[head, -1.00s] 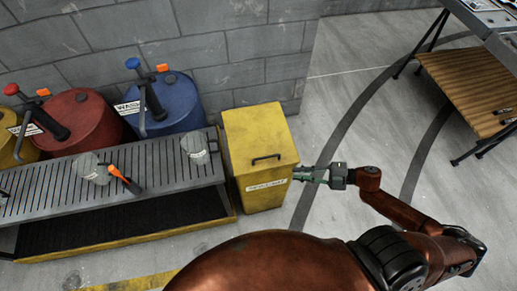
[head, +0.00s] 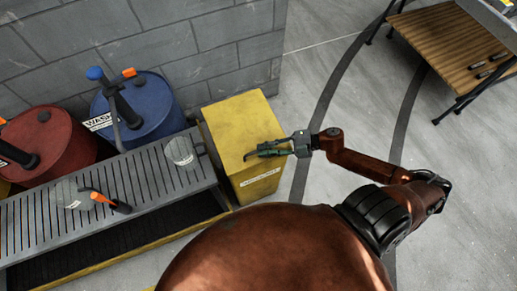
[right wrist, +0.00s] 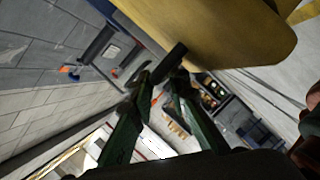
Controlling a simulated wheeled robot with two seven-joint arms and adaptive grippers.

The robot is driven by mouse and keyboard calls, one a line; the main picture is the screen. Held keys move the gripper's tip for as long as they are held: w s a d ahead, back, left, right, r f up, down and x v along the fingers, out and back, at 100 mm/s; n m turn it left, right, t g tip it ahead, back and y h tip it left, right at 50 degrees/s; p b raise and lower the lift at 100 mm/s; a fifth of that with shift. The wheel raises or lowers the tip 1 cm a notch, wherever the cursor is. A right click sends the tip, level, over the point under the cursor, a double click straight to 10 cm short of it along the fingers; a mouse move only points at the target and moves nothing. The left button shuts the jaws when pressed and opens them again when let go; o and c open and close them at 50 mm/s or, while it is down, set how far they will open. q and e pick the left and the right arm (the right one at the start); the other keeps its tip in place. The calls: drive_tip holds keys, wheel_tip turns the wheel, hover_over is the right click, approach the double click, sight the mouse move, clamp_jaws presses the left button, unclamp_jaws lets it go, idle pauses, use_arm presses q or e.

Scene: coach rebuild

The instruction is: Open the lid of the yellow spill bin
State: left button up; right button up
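The yellow spill bin (head: 258,185) stands by the grey wall, with a pale label on its front. Its flat yellow lid (head: 235,118) is down. My right gripper (head: 262,149) is at the lid's black handle, near the front edge, and covers most of it. In the right wrist view the gripper's green fingers (right wrist: 158,84) are apart, with the dark handle bar (right wrist: 172,62) at their tips. I cannot tell whether they touch it. The lid's yellow surface (right wrist: 225,30) fills the upper right there. My left gripper is not in view.
A grey slatted bench (head: 140,185) with a yellow base stands left of the bin. It carries a metal mug (head: 181,151) and an orange-handled tool (head: 110,202). Blue (head: 150,105) and red (head: 50,140) drums stand behind. The floor right of the bin is clear.

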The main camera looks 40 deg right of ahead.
drive_tip(key=shift+x, duration=1.25)
drive_tip(key=shift+c, duration=0.5)
clamp_jaws()
